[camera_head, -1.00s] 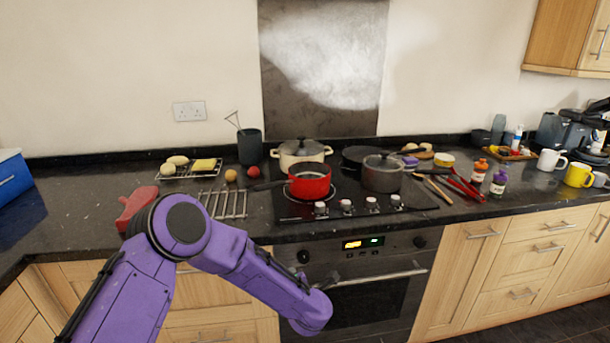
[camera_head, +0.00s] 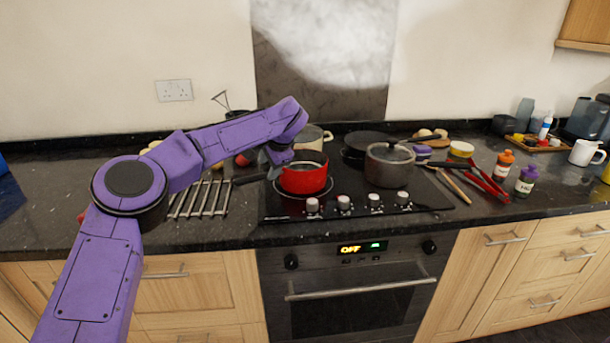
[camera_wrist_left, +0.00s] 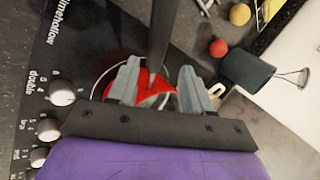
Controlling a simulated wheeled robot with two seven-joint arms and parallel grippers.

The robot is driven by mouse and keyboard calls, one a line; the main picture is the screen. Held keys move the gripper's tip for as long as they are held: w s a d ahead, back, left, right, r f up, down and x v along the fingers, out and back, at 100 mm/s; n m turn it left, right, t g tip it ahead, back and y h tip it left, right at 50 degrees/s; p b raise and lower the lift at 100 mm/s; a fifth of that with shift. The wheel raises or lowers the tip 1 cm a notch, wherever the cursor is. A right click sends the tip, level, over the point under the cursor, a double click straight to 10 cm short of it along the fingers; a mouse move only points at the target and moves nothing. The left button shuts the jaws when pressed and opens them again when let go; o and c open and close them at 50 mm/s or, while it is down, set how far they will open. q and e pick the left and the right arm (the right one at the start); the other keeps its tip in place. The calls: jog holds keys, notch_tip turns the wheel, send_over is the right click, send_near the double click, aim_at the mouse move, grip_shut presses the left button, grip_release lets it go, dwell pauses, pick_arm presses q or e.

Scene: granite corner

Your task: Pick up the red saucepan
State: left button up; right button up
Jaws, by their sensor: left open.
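The red saucepan (camera_head: 304,178) sits upright on the front left ring of the black hob, its dark handle (camera_head: 250,178) pointing left over the counter. My left gripper (camera_head: 276,159) is at the saucepan's left side, above where the handle meets the pan, and partly hides the rim. In the left wrist view my left gripper (camera_wrist_left: 159,72) is open, with two grey fingers apart. The black handle (camera_wrist_left: 166,28) runs between them in the picture, and the red saucepan (camera_wrist_left: 150,80) shows behind. I cannot tell whether the fingers touch it. My right gripper is not in view.
A grey lidded pot (camera_head: 388,172) stands close on the right, and a cream pot (camera_head: 314,139) stands behind. A wire rack (camera_head: 200,199) lies left of the hob. Knobs (camera_head: 343,202) line the hob's front.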

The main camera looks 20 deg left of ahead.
aim_at(266, 174)
pick_arm(q)
jog(key=p+x, duration=0.1)
jog(key=x, duration=0.2)
jog(key=p+x, duration=0.1)
jog(key=x, duration=0.2)
jog(key=shift+s+f+p, duration=0.2)
jog(key=shift+f+p, duration=0.1)
jog(key=shift+p, duration=0.05)
jog(key=shift+f, duration=0.2)
jog(key=shift+s, duration=0.1)
jog(key=shift+r, duration=0.1)
grip_shut()
